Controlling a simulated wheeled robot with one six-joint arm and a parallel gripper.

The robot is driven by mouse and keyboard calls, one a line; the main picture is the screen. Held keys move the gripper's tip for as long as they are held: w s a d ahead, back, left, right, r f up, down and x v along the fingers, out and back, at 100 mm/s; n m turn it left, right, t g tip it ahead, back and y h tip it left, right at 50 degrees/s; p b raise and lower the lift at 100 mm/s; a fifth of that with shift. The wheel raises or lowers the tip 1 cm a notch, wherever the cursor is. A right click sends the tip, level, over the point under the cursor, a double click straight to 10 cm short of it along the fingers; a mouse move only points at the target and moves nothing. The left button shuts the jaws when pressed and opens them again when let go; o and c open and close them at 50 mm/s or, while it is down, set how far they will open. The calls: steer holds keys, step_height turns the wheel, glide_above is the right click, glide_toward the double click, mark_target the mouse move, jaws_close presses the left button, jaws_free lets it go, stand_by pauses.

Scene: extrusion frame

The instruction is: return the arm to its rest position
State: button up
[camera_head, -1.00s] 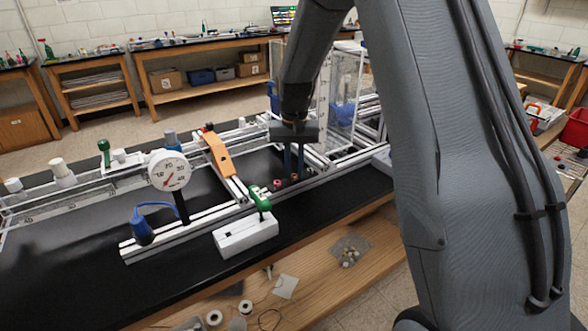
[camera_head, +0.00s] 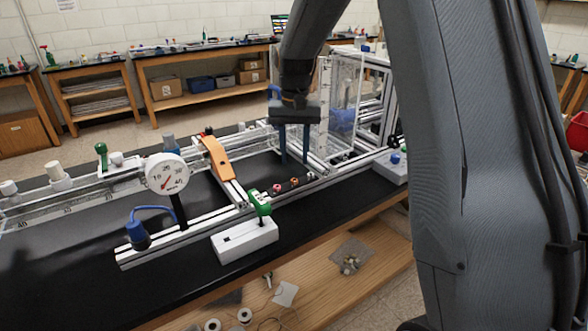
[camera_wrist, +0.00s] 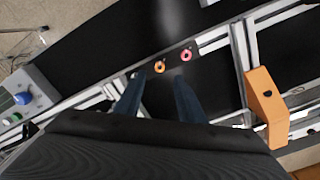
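My arm reaches over the black bench, and my gripper (camera_head: 294,160) points down above the extrusion frame (camera_head: 197,222). Its two dark blue fingers stand apart with nothing visible between them. In the wrist view the open fingers (camera_wrist: 158,86) also show a clear gap. An orange ring (camera_wrist: 159,66) and a pink ring (camera_wrist: 186,55) lie near the rail, just beyond the fingertips in that view. In the head view the pink ring (camera_head: 277,188) and the orange ring (camera_head: 295,182) show in front of the fingers and apart from them.
A clear panel (camera_head: 345,95) stands right behind my gripper. An orange bracket (camera_head: 217,158), a round dial gauge (camera_head: 167,173) and a white block with a green handle (camera_head: 245,240) are to the left. A grey box with a blue knob (camera_head: 392,168) is to the right.

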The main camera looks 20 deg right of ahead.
steer(key=shift+r, duration=0.85)
